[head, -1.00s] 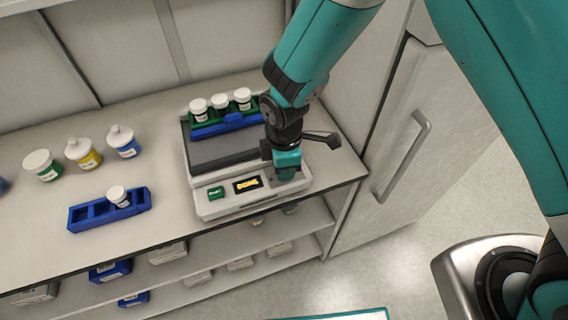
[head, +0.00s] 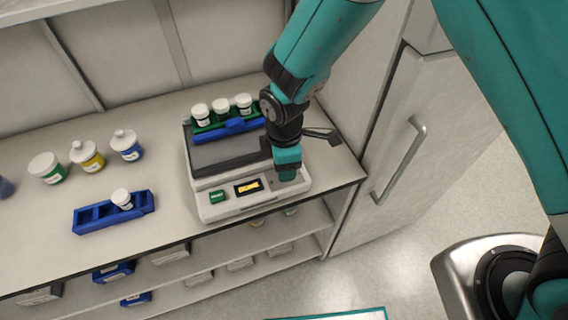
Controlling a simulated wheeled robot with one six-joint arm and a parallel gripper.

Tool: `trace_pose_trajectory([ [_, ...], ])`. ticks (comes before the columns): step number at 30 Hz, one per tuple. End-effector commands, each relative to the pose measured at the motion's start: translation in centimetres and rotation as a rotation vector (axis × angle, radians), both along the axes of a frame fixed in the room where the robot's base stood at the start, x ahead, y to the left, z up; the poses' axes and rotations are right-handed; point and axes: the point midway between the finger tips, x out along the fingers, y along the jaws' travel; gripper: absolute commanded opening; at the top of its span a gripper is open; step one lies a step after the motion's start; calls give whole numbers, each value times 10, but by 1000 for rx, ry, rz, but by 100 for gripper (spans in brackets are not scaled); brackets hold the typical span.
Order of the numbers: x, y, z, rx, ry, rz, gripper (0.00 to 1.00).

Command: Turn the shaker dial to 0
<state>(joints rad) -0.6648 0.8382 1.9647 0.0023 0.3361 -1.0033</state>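The shaker (head: 213,172) stands on the bench, with a dark platform and a pale front panel. The panel has a green button (head: 217,197) at its left and a small display (head: 247,187) with yellow markings, too small to read. My gripper (head: 287,174) points down at the right end of the panel, right of the display. The dial is not visible; my gripper covers that part of the panel. Whether the fingers are open or shut on the dial cannot be made out.
A blue and green rack (head: 232,127) with white-capped bottles sits on the shaker. A blue rack (head: 90,226) with one bottle (head: 121,199) and several bottles stand to the left. A door with a handle (head: 404,158) is at the right. Shelves lie below.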

Motion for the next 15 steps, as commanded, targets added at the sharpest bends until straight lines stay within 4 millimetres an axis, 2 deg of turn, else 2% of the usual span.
trace_pose_trajectory([
  [1, 3, 2, 18, 7, -8, -1, 57],
  [6, 1, 1, 44, 4, -2, 1, 57],
  [10, 0, 1, 57, 3, 1, 2, 57],
  [15, -1, 0, 58, 2, 4, 3, 57],
])
